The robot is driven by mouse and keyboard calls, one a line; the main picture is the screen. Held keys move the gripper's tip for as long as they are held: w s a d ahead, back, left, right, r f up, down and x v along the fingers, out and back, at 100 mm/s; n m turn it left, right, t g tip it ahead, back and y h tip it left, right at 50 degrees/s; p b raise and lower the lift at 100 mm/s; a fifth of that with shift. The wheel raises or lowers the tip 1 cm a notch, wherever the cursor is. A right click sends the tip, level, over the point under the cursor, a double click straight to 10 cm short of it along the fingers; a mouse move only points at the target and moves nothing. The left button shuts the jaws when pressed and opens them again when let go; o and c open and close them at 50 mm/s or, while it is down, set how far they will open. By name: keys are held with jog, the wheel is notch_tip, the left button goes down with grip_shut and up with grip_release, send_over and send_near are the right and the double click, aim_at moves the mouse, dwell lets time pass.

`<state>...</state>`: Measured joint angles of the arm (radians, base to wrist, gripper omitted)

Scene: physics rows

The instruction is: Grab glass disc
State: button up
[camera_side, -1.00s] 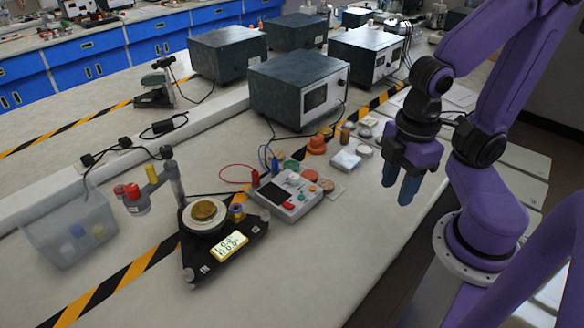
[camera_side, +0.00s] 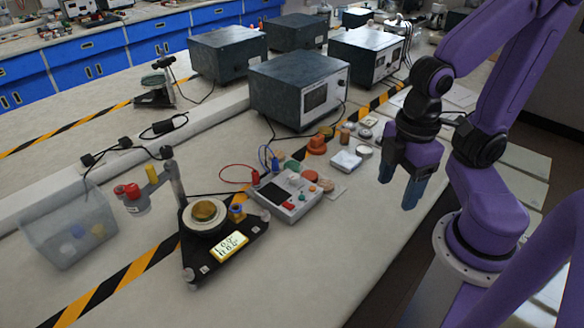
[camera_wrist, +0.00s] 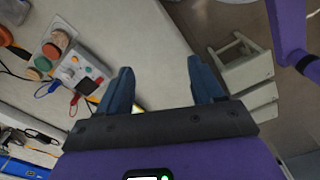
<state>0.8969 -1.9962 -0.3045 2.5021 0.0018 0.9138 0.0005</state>
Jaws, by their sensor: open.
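Several small discs lie on a clear tray (camera_wrist: 52,47) at the left of the wrist view. In the side view a green disc (camera_side: 292,165) and a salmon disc (camera_side: 309,176) lie by the meter box. I cannot tell which disc is glass. My gripper (camera_side: 399,185) is open and empty, fingers pointing down, over the right edge of the bench and right of the discs. Its two fingers also show apart in the wrist view (camera_wrist: 160,75).
The meter box (camera_side: 288,195) has red and blue leads. Left of it stand a black triangular stand (camera_side: 212,262) and a clear bin (camera_side: 65,240). Grey instrument boxes (camera_side: 298,90) stand behind.

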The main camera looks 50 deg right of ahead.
jog(key=w+a+n, duration=0.2)
jog(key=w+a, duration=0.1)
jog(key=w, duration=1)
jog(key=n+h, duration=0.2)
jog(key=n, duration=0.1)
send_over(291, 165)
jog(key=a, duration=0.1)
notch_tip(291, 165, down, 18)
jog(key=shift+s+a+f, duration=0.1)
jog(key=shift+a, duration=0.05)
jog(key=shift+d+f, duration=0.2)
jog(key=shift+f, duration=0.7)
jog(key=shift+d+f, duration=0.15)
jog(key=shift+f, duration=0.7)
jog(key=shift+d+f, duration=0.2)
jog(key=shift+f, duration=0.7)
